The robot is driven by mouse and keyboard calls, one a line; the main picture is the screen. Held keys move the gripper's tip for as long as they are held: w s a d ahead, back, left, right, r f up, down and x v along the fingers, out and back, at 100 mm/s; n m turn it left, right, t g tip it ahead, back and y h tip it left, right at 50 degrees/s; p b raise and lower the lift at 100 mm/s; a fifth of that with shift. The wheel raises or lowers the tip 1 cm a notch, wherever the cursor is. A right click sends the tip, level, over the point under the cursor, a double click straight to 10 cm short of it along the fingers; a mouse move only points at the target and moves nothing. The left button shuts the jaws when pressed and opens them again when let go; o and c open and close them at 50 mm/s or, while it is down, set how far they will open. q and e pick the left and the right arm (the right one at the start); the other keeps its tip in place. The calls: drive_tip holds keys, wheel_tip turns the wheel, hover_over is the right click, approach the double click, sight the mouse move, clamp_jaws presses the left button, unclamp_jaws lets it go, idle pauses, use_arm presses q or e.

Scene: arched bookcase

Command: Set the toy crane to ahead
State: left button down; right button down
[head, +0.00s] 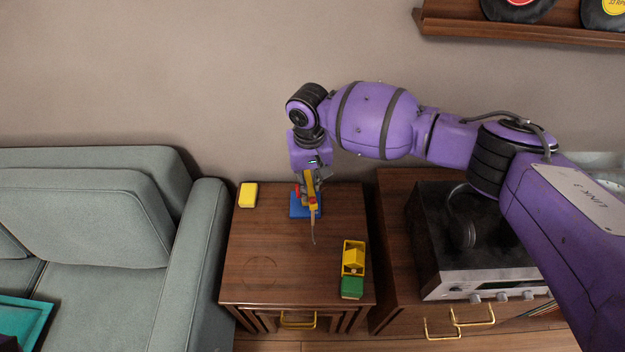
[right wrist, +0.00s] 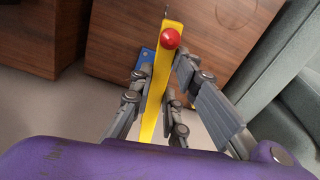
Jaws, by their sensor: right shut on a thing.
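The toy crane has a blue base (head: 302,207) at the back of the small wooden cabinet's top. Its yellow boom (head: 311,190) points toward the cabinet's front, and a thin dark line with a hook (head: 314,238) extends past its tip. My right gripper (head: 310,178) is over the crane, shut on the yellow boom. In the right wrist view the boom (right wrist: 157,85) runs between the fingers, with a red knob (right wrist: 170,39) at its far end and part of the blue base (right wrist: 146,57) behind. The gripper hides part of the crane. My left gripper is out of view.
The wooden cabinet (head: 250,240) also holds a yellow block (head: 248,194) at back left and a yellow-and-green toy truck (head: 352,264) at front right. A grey sofa (head: 195,260) stands left. A stereo (head: 480,283) with headphones (head: 462,225) stands right. The cabinet's middle is clear.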

drive_tip(key=shift+a+r+m+p, duration=0.45)
drive_tip(key=shift+m, duration=0.05)
drive_tip(key=shift+a+f+m+p, duration=0.3)
drive_tip(key=shift+a+f+m, duration=0.05)
drive_tip(key=shift+f+m, duration=0.15)
drive_tip(key=c, duration=1.8)
unclamp_jaws()
drive_tip(key=shift+o, duration=0.6)
drive_tip(key=shift+r, duration=0.1)
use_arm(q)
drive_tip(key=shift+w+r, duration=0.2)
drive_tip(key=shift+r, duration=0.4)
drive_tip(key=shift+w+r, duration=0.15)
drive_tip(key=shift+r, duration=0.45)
use_arm(e)
wheel_tip(320, 180, up, 12)
